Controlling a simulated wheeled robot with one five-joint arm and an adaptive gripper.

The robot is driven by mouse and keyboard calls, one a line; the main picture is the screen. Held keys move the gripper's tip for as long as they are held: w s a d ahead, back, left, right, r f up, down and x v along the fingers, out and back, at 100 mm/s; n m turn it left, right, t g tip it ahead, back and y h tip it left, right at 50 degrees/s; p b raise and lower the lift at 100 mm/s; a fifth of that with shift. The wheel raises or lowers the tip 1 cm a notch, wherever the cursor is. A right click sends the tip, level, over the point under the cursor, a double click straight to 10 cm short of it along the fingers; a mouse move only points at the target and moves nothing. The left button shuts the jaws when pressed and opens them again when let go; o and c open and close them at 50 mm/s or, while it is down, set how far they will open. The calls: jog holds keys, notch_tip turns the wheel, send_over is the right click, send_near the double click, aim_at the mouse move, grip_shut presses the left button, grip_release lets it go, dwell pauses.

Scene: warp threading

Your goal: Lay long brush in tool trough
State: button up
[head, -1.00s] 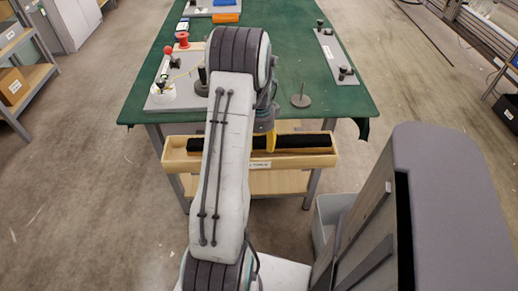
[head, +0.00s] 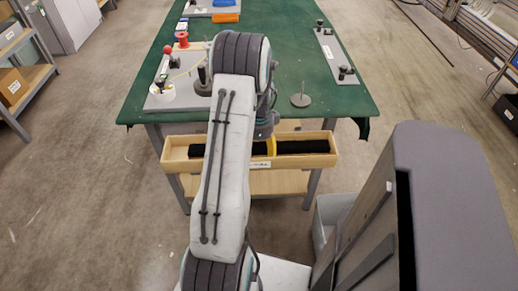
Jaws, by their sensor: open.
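The tool trough (head: 176,155) is a long, shallow pale-wood box at the near edge of the green table, with a label on its front. A long black bar (head: 302,147), which looks like the long brush, lies lengthwise inside it, with a yellow part (head: 272,146) near its middle. My arm covers part of the bar left of the yellow part. My gripper (head: 266,134) is open, just above the yellow part. Its fingertips are mostly hidden by my arm, and I cannot tell whether they touch the brush.
The green table (head: 320,100) carries a grey disc with an upright pin (head: 300,99) and a grey plate with black knobs (head: 336,58) at right. A board with a red knob (head: 168,50) and white spool (head: 160,92) is at left. A grey bin (head: 328,215) stands below right.

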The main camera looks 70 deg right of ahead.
jog(key=shift+r, duration=0.15)
notch_tip(320, 180, up, 12)
jog(key=p, duration=0.1)
dwell(0.4)
jog(key=w+a+r+n+t+h, duration=0.1)
jog(key=w+a+r+n, duration=0.4)
jog(key=w+a+n, duration=0.35)
jog(key=w+a+r+n, duration=0.4)
jog(key=w+a+n, duration=0.2)
jog(key=w+a, duration=0.45)
jog(key=s+a+n+t, duration=0.1)
jog(key=s+a+n, duration=0.2)
jog(key=a+n, duration=0.6)
jog(key=s+a+r+n+t+y, duration=0.1)
jog(key=s+a+n, duration=0.2)
jog(key=a+n, duration=0.6)
jog(key=shift+s+a, duration=0.2)
jog(key=shift+a, duration=3.05)
jog(key=shift+r, duration=0.1)
